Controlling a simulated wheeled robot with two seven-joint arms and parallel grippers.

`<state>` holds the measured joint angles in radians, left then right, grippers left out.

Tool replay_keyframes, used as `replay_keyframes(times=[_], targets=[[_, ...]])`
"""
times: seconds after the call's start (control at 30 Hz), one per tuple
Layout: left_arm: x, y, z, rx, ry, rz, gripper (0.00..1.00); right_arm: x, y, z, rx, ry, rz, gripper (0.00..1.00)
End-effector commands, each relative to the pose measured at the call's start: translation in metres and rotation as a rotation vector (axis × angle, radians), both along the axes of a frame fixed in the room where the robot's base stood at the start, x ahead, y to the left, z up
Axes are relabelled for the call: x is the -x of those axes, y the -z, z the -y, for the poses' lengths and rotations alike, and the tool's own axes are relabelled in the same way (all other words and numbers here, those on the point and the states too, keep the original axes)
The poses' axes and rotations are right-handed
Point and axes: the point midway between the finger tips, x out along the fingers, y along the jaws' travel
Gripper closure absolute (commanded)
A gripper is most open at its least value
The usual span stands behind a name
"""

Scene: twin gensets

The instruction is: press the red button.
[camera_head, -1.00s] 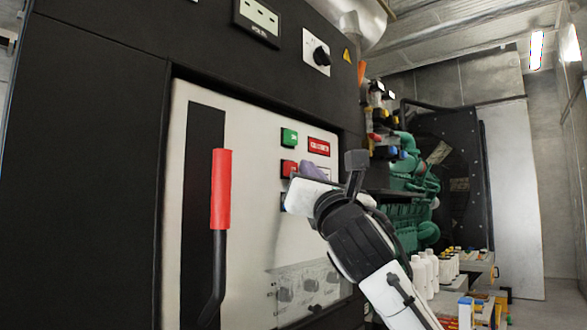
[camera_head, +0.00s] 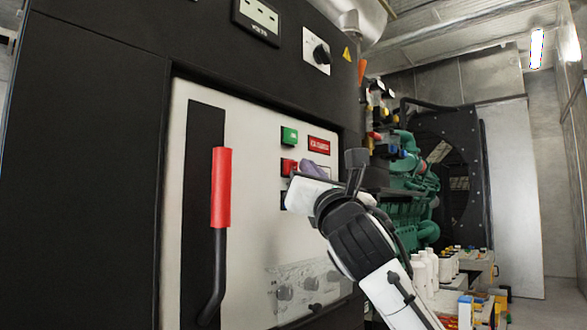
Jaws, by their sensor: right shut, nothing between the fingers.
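My right gripper (camera_head: 297,176) is shut and empty. It is in front of the panel at the red button's lower right, and its tip overlaps the button's lower edge in the picture. I cannot tell whether it touches the button. A dark blue button (camera_head: 284,200) below is mostly hidden by the gripper. My left gripper is out of view.
A red-handled lever (camera_head: 221,188) stands out on the left of the panel. A rotary switch (camera_head: 320,54) and a meter (camera_head: 258,17) are above. A green engine (camera_head: 408,205) and a table with white bottles (camera_head: 425,272) are at the right.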

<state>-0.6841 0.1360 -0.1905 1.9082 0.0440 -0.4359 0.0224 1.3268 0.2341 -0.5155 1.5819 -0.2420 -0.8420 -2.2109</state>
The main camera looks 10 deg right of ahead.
Motion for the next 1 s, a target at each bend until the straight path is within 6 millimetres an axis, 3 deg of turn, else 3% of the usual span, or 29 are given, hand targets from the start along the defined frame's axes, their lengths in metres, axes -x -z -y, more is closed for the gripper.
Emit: replay_keyframes(times=[0.67, 1.0], targets=[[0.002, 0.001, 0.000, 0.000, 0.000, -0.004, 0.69, 0.000, 0.000, 0.000, 0.000, 0.000, 0.000, 1.00], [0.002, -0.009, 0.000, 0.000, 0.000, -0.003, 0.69, -0.007, -0.001, -0.005, 0.000, 0.000, -0.001, 1.00]])
